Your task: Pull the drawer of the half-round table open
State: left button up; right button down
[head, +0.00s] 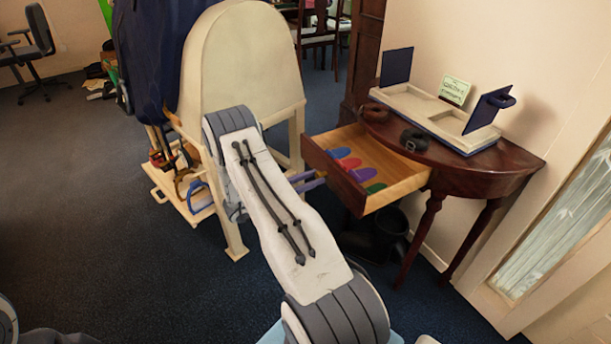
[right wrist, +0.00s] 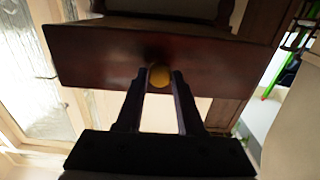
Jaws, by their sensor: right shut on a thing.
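The half-round table (head: 490,180) is dark reddish wood and stands against the wall at the right in the head view. Its drawer (head: 334,176) stands pulled well out, with its pale inside and several coloured flat pieces showing. My right gripper (head: 318,180) is at the drawer front, partly hidden by my arm. In the right wrist view, its two dark fingers (right wrist: 160,88) are shut on a round brass-coloured knob (right wrist: 159,76) on the drawer front. My left gripper is not in view.
On the tabletop are a pale tray (head: 430,112) with upright dark-blue panels, a brown coiled strap (head: 374,112) and a black one (head: 414,140). A pale wooden stand (head: 245,65) is left of the drawer.

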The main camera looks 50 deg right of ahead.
jog(key=shift+a, duration=0.1)
jog(key=c, duration=0.5)
grip_release()
jog(key=shift+w+a, duration=0.1)
jog(key=v, duration=1)
jog(key=shift+a, duration=0.1)
